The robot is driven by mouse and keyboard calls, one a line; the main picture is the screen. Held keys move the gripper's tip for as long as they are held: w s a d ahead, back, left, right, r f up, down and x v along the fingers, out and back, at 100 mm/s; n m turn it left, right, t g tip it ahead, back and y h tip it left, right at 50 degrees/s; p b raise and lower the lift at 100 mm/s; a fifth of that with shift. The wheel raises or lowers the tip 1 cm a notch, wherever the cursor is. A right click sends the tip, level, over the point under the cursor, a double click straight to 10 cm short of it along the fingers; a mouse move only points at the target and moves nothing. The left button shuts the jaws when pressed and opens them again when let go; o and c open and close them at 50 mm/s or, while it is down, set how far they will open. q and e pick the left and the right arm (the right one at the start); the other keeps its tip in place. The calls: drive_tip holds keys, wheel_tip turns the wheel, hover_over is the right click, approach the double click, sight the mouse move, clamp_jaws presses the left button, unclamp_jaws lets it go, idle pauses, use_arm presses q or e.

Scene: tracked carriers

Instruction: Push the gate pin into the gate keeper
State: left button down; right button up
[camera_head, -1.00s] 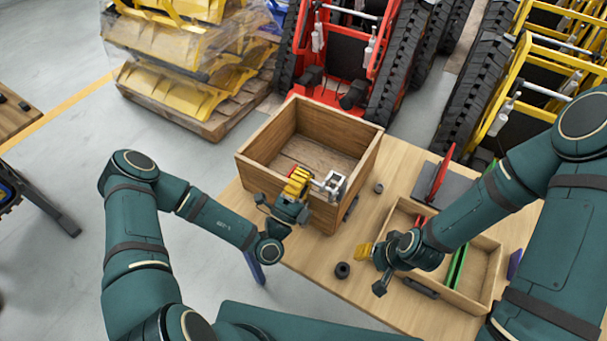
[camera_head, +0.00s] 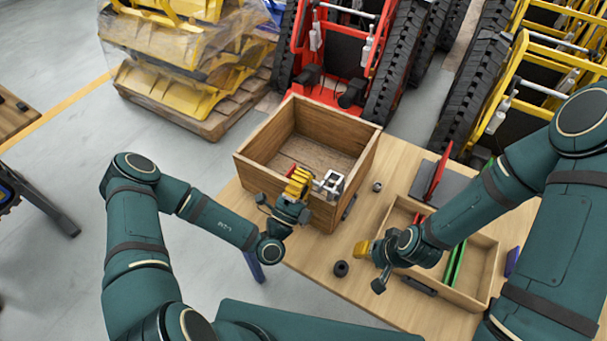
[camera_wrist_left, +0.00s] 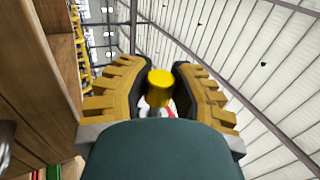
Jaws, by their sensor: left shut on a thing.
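The grey metal gate keeper (camera_head: 332,184) sits at the front wall of the wooden crate, in the head view. My left gripper (camera_head: 299,182), with yellow fingers, is right beside it on its left. In the left wrist view, a yellow cylindrical end of the gate pin (camera_wrist_left: 159,88) stands between the two fingers, and the left gripper is shut on it. The fingers hide most of the pin in the head view, so I cannot tell how far it reaches into the keeper. My right gripper (camera_head: 363,249) is over the table near a shallow tray; its opening is unclear.
The open wooden crate (camera_head: 262,147) stands on the table's left part. The shallow wooden tray (camera_head: 484,265) holds green and red pieces. A black ring (camera_head: 341,268) and a small grey part (camera_head: 377,186) lie on the table. A grey plate with a red upright (camera_head: 438,174) is behind.

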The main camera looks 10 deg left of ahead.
use_arm(q)
drive_tip(key=shift+s+d, duration=0.35)
drive_tip(key=shift+d, duration=0.5)
drive_tip(key=shift+p, duration=0.6)
idle(0.8)
drive_tip(key=shift+d, duration=0.35)
idle(0.4)
drive_tip(key=c, duration=0.7)
unclamp_jaws()
drive_tip(key=shift+s, duration=0.1)
drive_tip(key=shift+c, duration=0.2)
drive_tip(key=shift+d, duration=0.1)
drive_tip(key=shift+s+a+f, duration=0.15)
drive_tip(key=shift+s+a, duration=0.05)
drive_tip(key=shift+s, duration=0.05)
drive_tip(key=v, duration=1.1)
drive_tip(key=shift+s+f, duration=0.1)
drive_tip(key=shift+s, duration=0.05)
